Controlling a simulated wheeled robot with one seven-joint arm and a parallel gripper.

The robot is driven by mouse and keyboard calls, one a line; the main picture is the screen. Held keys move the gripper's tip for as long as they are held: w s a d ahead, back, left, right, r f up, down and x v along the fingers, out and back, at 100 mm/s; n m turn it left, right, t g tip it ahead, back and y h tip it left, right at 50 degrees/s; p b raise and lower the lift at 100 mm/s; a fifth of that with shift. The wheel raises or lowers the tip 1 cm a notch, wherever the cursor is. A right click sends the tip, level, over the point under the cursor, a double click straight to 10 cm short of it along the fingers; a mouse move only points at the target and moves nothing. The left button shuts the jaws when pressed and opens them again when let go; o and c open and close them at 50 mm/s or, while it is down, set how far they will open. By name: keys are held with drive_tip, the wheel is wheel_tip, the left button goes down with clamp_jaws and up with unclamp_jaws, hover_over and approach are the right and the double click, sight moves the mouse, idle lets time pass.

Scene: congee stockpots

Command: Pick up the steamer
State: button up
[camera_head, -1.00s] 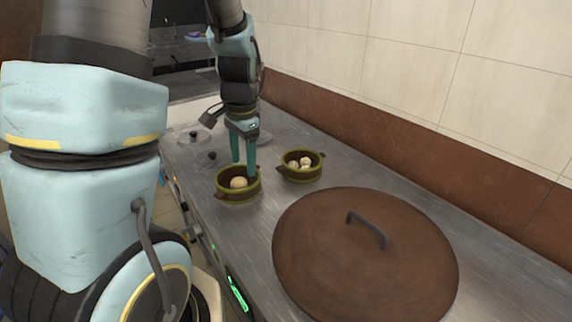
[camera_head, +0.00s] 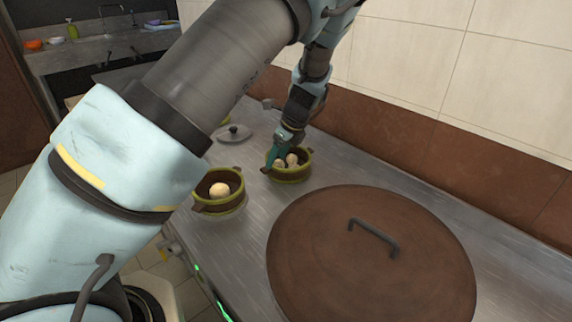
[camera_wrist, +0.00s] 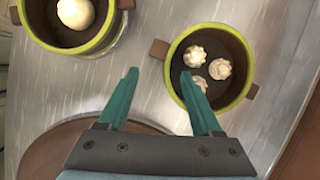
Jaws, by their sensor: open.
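Two small round steamers with green rims and brown side handles stand on the steel counter. The left steamer (camera_head: 219,206) holds one pale bun; it also shows in the wrist view (camera_wrist: 75,48). The right steamer (camera_head: 291,178) holds three buns; it also shows in the wrist view (camera_wrist: 215,32). My gripper (camera_head: 271,158) is open at the left side of the right steamer. In the wrist view my gripper (camera_wrist: 160,78) has its right finger over that steamer's inside and its left finger outside the rim. Whether either finger touches it, I cannot tell.
A large brown round lid (camera_head: 335,255) with a dark handle covers much of the counter in front. A small lid (camera_head: 233,133) lies behind the steamers. The tiled wall (camera_head: 440,70) runs along the right. Bare counter (camera_head: 255,215) lies between left steamer and large lid.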

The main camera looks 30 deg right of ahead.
sight(285, 176)
drive_tip(key=shift+p+x, duration=1.15)
drive_tip(key=shift+x, duration=2.25)
drive_tip(key=shift+w+r, duration=0.1)
drive_tip(key=shift+w, duration=0.1)
drive_tip(key=shift+a, duration=0.1)
clamp_jaws()
